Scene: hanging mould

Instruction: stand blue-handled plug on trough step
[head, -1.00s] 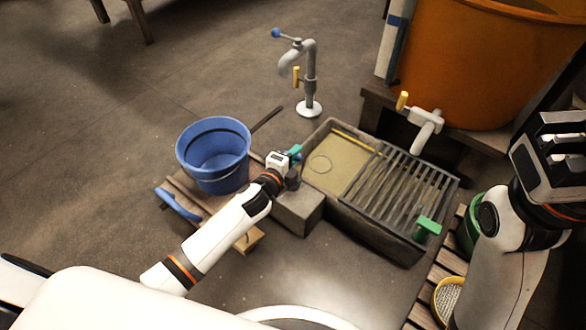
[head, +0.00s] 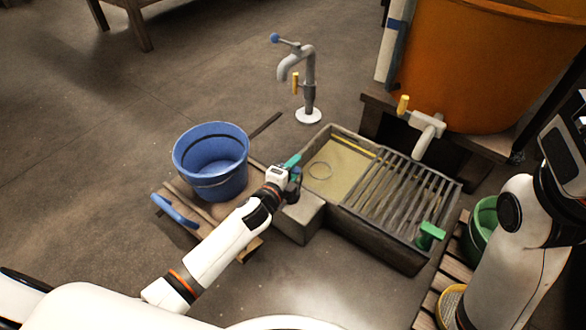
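My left gripper (head: 294,184) is over the grey block step (head: 303,219) at the trough's left end. Its fingers are dark, small and mostly hidden by its own wrist. A teal-green piece (head: 292,160) and a small patch of blue show right at the gripper. They may be the blue-handled plug, but I cannot tell whether it is gripped or touches the step. The stone trough (head: 383,246) has a sandy basin at left and a slatted rack at right. My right gripper (head: 566,150) is at the right edge, partly cut off; its fingers are unclear.
A blue bucket (head: 211,163) stands on a low wooden stand with a blue bar (head: 174,210) beside it. A grey tap (head: 309,80) stands behind the trough. A green block (head: 430,234) is at the rack's front right. An orange tub (head: 470,60) stands behind right.

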